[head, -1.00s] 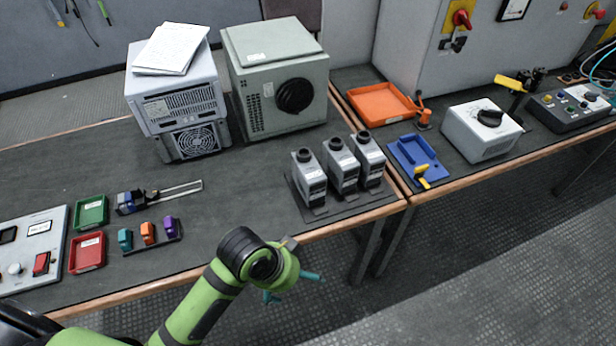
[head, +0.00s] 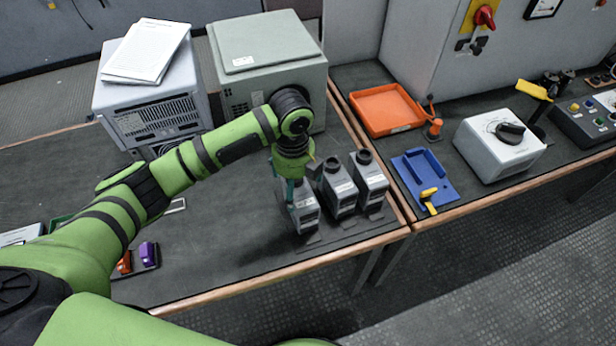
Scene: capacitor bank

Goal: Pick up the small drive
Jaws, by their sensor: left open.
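Three similar small grey units with black round tops stand upright in a row near the table's front edge: a left one (head: 306,212), a middle one (head: 340,190) and a right one (head: 370,180). No label I can read says which is the small drive. My left gripper (head: 297,187) is open and points down at the left unit. A teal finger shows in front of that unit's upper left part, and the gripper hides its top. I cannot tell whether the fingers touch it. My right gripper is not in view.
A large grey-green cabinet (head: 270,50) and a vented grey box (head: 155,118) with papers (head: 147,50) stand behind my arm. An orange tray (head: 387,110), a blue tray (head: 424,178) and a white dial box (head: 498,145) are right. Purple (head: 147,252) and orange blocks sit left.

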